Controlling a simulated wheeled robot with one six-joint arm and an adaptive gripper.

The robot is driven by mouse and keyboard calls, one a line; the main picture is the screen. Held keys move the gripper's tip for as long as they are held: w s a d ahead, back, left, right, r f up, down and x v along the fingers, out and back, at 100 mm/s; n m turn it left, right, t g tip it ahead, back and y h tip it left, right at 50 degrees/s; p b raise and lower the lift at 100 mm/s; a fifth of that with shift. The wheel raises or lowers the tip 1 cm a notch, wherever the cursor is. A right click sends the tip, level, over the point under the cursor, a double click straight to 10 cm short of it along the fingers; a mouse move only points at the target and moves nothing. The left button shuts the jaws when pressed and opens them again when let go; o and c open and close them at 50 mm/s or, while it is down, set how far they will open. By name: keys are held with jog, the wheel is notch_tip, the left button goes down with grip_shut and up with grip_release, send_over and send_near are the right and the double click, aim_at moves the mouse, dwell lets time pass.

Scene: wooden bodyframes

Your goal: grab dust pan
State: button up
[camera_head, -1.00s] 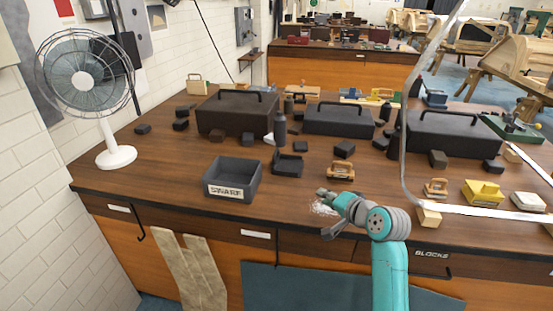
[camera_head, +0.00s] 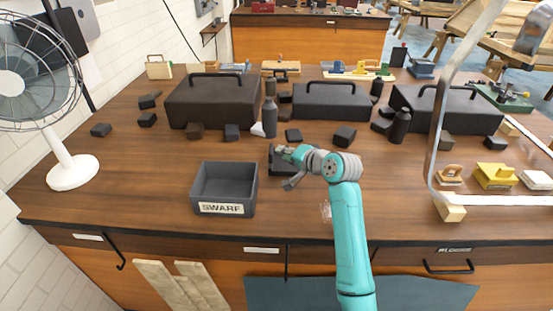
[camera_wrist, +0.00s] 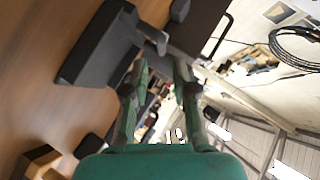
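The dust pan (camera_head: 276,166) is a dark grey pan on the workbench, right of the swarf box, and my gripper partly hides it in the head view. In the wrist view the dust pan (camera_wrist: 100,45) fills the upper left, with its short handle (camera_wrist: 152,36) pointing toward my fingers. My gripper (camera_head: 287,166) is at the pan's right and near side. In the wrist view my gripper (camera_wrist: 160,68) has its two fingers apart with nothing held between them. The handle tip lies just beyond the fingertips; I cannot tell whether they touch.
The grey swarf box (camera_head: 225,190) stands left of my arm. Dark toolboxes (camera_head: 212,100) and a dark bottle (camera_head: 270,113) stand behind. A white fan (camera_head: 72,170) is at the left. Pale shavings (camera_head: 326,210) lie near the front edge. A bent metal strip (camera_head: 437,130) rises at the right.

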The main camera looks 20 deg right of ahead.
send_over(277, 167)
jog(key=w, duration=0.2)
jog(key=shift+w+a+f, duration=0.1)
jog(key=shift+a+f, duration=0.1)
jog(key=shift+f, duration=0.45)
jog(key=shift+a+f, duration=0.15)
jog(key=shift+f, duration=0.45)
grip_shut()
